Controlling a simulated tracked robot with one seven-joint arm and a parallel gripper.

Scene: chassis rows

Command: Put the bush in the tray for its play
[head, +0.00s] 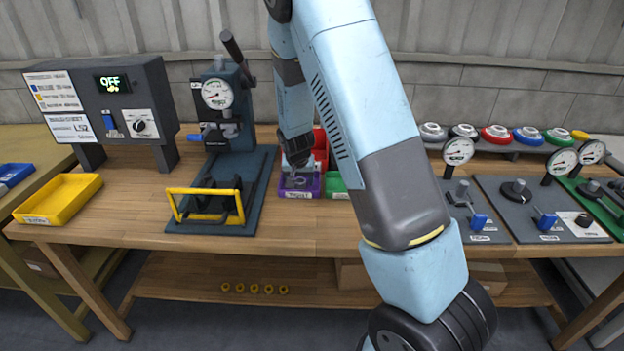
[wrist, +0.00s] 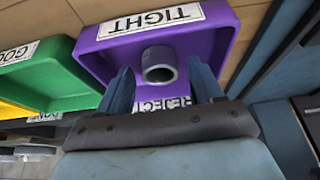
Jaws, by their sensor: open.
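The bush (wrist: 158,65) is a short grey metal cylinder with a dark bore. In the wrist view it is inside the purple tray (wrist: 225,60) labelled TIGHT, apparently on the tray floor. The purple tray (head: 300,193) also shows in the head view, at the middle of the bench. My gripper (wrist: 160,70) is open, with one blue finger on each side of the bush and a visible gap to each. In the head view my gripper (head: 297,165) is low over the purple tray. The lower part of the bush is partly hidden.
A green tray (wrist: 45,65) stands beside the purple one, with a red bin (head: 320,140) behind. A press with a gauge (head: 217,94) and yellow guard (head: 205,192) is to the left. A yellow tray (head: 58,199) sits farther left. Dial fixtures (head: 470,210) stand right of my arm.

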